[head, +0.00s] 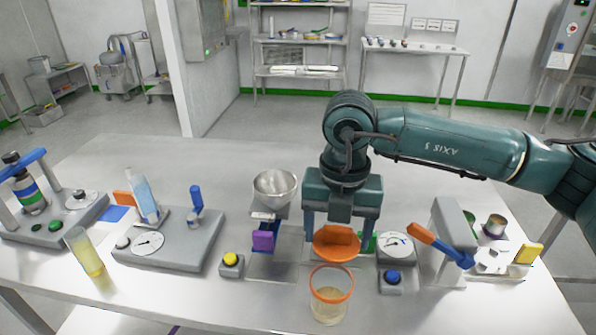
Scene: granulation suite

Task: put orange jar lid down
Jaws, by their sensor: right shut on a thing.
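The orange jar lid (337,246) is a round disc with a raised grip bar on top. My right gripper (338,235) points down from above and is shut on the lid, one finger on each side. A clear jar (329,304) with an orange rim and pale contents stands open just in front of the lid, nearer the front edge of the table. Whether the lid touches the surface beneath it is hard to tell. My left gripper is out of view.
A dial box (396,246), a blue button box (391,280) and an orange-handled press (452,235) stand to the right. Bare table lies right of the jar.

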